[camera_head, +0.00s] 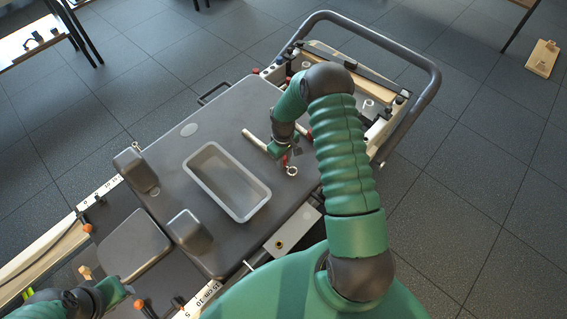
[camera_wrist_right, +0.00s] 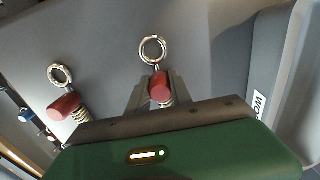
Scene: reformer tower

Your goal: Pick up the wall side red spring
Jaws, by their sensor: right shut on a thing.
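In the right wrist view, one red spring (camera_wrist_right: 160,90) with a metal coil and a shiny ring is between the two fingers of my right gripper (camera_wrist_right: 157,88), which is shut on it. A second red spring (camera_wrist_right: 65,105) with its own ring lies to the left, outside the fingers. In the head view my right gripper (camera_head: 285,158) is over the dark carriage, with a small ring (camera_head: 292,171) showing just below it. I cannot tell from these views which spring is nearer a wall. My left gripper (camera_head: 120,290) is at the lower left, its jaws too small to read.
An empty grey bin (camera_head: 228,185) sits on the dark carriage (camera_head: 235,110), left of my right gripper. Shoulder blocks (camera_head: 137,170) and a headrest (camera_head: 134,247) stand at the left. A curved metal frame (camera_head: 400,55) borders the far right end.

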